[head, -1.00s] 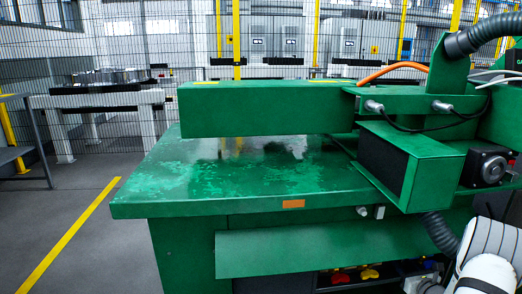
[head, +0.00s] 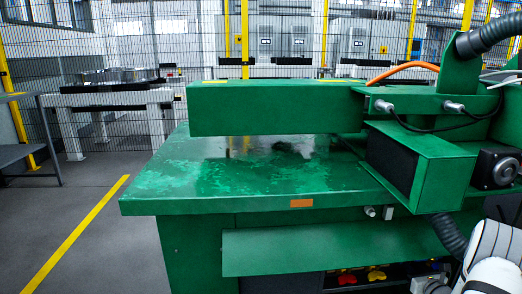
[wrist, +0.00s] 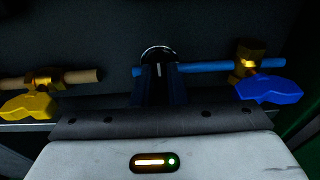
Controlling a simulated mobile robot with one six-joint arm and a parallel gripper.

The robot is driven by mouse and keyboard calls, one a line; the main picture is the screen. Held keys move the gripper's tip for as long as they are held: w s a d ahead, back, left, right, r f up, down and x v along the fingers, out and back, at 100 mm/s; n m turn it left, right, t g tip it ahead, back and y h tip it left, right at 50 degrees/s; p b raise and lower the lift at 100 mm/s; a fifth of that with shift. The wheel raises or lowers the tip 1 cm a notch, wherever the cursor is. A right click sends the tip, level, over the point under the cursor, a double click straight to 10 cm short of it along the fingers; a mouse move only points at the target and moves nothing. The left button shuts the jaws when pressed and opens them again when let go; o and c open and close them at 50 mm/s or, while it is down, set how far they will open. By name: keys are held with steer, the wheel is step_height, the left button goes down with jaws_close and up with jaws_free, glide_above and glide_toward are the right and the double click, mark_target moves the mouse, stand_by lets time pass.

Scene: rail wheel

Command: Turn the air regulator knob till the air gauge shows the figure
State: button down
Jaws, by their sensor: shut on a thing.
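In the wrist view, the round dark knob with a pale rim and a white mark (wrist: 157,55) sits at the upper middle, against a dark panel. I take it to be the air regulator knob. My gripper (wrist: 159,80) points at it, with its two dark fingers shut on the knob's sides. The white mark shows between the fingers, near upright. The air gauge is not visible in either view, so no reading shows. In the head view, my gripper is out of sight; only my white arm shows at the lower right.
In the wrist view, a yellow valve handle (wrist: 28,106) is left of my gripper and a blue valve handle (wrist: 268,92) right, both on pipes. In the head view, a green machine table (head: 170,207) overhangs red (head: 347,280) and yellow (head: 377,276) handles. Open floor lies left.

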steer(key=shift+f+n+b, duration=0.15)
steer(key=shift+n+b, duration=0.15)
steer(key=shift+b, duration=0.4)
steer(key=n+b, duration=0.2)
steer(key=b, duration=0.2)
steer(key=shift+a+h, duration=0.1)
steer(key=shift+h, duration=0.3)
steer(key=shift+n+b, duration=0.6)
